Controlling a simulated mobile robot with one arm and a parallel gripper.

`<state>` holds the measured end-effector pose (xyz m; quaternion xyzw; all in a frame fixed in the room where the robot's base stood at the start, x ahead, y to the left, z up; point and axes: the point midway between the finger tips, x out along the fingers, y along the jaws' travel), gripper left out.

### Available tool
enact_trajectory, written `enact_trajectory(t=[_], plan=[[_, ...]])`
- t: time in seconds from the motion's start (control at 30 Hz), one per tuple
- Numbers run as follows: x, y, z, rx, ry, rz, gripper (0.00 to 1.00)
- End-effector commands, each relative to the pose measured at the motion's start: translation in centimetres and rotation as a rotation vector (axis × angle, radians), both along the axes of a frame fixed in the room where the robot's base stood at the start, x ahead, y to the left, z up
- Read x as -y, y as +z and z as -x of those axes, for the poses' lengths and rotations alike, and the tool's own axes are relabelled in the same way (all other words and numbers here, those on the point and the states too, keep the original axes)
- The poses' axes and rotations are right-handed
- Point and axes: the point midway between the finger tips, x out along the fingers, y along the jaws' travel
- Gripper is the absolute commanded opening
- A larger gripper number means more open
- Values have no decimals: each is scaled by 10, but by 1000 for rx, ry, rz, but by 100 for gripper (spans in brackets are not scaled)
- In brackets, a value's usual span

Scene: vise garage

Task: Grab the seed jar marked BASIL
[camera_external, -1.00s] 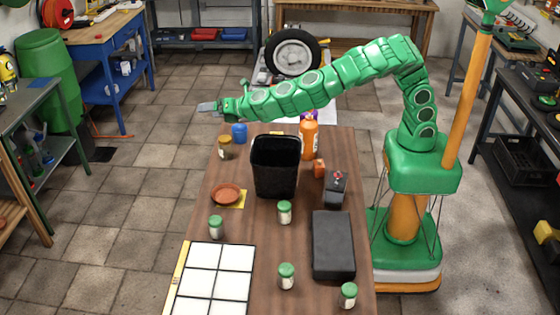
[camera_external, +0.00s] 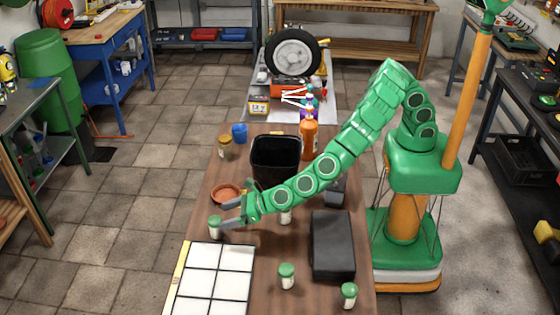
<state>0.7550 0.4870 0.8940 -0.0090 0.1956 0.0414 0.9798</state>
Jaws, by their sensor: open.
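Several small clear jars with green lids stand on the wooden table. Their labels are too small to read, so I cannot tell which is marked BASIL. One jar (camera_external: 215,227) is at the left, just behind the white grid board. Another jar (camera_external: 286,215) is partly hidden under my arm. Two more stand at the front, one jar (camera_external: 286,276) near the middle and one jar (camera_external: 348,295) at the right. My gripper (camera_external: 222,214) is open, its fingers pointing left beside the left jar. I cannot tell whether a finger touches it.
A terracotta saucer (camera_external: 224,193) lies just behind my gripper. A black bin (camera_external: 276,152) stands behind my forearm. A black box (camera_external: 332,245) is to the right, and the white grid board (camera_external: 212,284) fills the front left. An orange bottle (camera_external: 308,138) stands at the back.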

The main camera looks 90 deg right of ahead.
Motion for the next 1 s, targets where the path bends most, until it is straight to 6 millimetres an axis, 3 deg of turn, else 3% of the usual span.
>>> enact_trajectory(t=[1.0], plan=[[-8,-27,-48,-2,-3,-4,78]])
